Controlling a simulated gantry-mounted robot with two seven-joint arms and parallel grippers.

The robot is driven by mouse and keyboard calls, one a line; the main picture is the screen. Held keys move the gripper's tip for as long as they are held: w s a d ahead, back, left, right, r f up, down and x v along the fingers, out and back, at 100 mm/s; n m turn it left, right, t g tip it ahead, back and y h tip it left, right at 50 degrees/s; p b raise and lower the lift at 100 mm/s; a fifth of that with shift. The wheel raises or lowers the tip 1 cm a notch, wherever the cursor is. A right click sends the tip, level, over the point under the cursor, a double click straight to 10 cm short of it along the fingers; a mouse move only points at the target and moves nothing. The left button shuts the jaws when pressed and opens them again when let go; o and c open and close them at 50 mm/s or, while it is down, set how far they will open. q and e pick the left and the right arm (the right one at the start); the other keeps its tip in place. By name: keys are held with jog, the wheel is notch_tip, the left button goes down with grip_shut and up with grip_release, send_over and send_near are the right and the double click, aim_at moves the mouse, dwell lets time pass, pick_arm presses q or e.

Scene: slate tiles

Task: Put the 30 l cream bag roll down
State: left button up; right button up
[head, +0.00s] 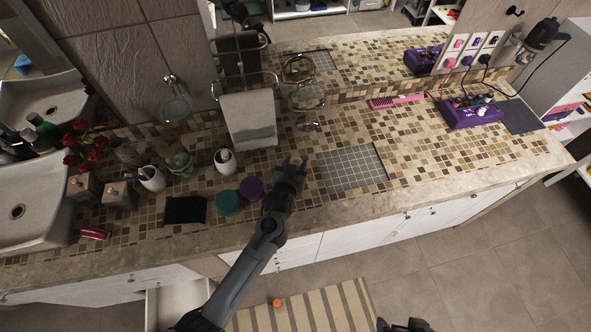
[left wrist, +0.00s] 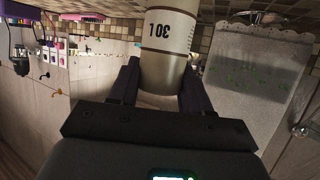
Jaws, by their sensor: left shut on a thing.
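My left gripper (head: 292,168) is over the mosaic counter (head: 330,215), just left of a grey gridded mat (head: 351,169). In the left wrist view its two dark fingers (left wrist: 165,88) are shut on the 30 l cream bag roll (left wrist: 168,45), one on each side. The roll is cream with dark print and a grey-brown band. In the head view the roll is mostly hidden by the gripper, and whether it touches the counter is unclear. My right gripper (head: 405,325) shows only as a dark part at the bottom edge; its fingers cannot be made out.
A purple round tin (head: 251,188) and a green one (head: 228,202) stand just left of the gripper. A mirror stand (head: 307,98) and a towel rack (head: 249,118) are behind. A pink comb (head: 397,101) and purple box (head: 470,111) lie right. The gridded mat is clear.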

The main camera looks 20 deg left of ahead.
pick_arm(q)
jog(key=shift+f, duration=1.7)
jog(key=shift+w, duration=0.1)
jog(key=shift+f, duration=0.2)
jog(key=o, duration=1.1)
jog(key=shift+r, duration=0.2)
jog(key=s+a+r+m+g, duration=0.1)
jog(key=s+r+g, duration=0.2)
jog(key=s, duration=0.8)
jog(key=s+a+r+m+g+h, duration=0.1)
jog(key=s+r+g, duration=0.2)
jog(key=s, duration=0.9)
jog(key=s+a+r+m+g, duration=0.1)
jog(key=s+r+g, duration=0.2)
jog(key=s, duration=0.9)
jog(key=shift+s+a+g+h, duration=0.1)
jog(key=shift+a+g+h, duration=0.1)
jog(key=shift+g+h, duration=0.2)
